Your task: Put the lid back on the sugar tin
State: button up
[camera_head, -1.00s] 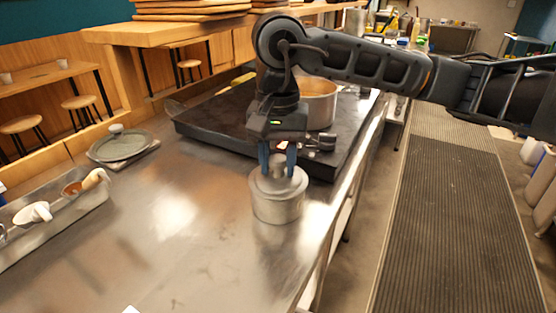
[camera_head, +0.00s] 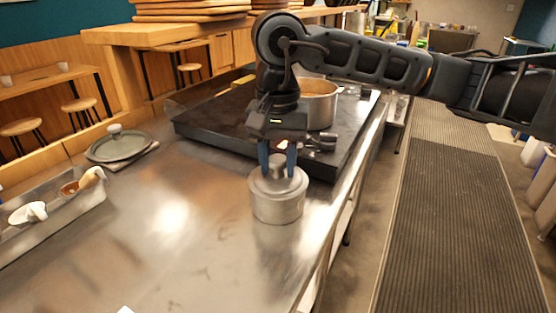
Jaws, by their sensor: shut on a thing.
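The sugar tin (camera_head: 277,208) is a round silver metal tin standing upright on the steel counter, near its right edge. Its lid (camera_head: 290,186) lies over the tin's mouth and looks level; I cannot tell whether it is fully seated. My gripper (camera_head: 278,166) points down from above, with its two blue fingers shut around the lid's knob (camera_head: 277,172). The fingers hide part of the knob.
A dark cooktop (camera_head: 222,128) with a large pot (camera_head: 320,106) stands just behind the tin. A grey pot lid (camera_head: 117,147) lies at the back left. A metal tray with scoops (camera_head: 58,228) stands at the left. The counter's middle (camera_head: 170,215) is clear.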

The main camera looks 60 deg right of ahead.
jog(key=o, duration=1.7)
jog(key=shift+r, duration=0.1)
jog(key=shift+r+p, duration=0.8)
jog(key=shift+r, duration=2.6)
grip_shut()
jog(key=shift+f+b, duration=2)
jog(key=shift+b, duration=0.35)
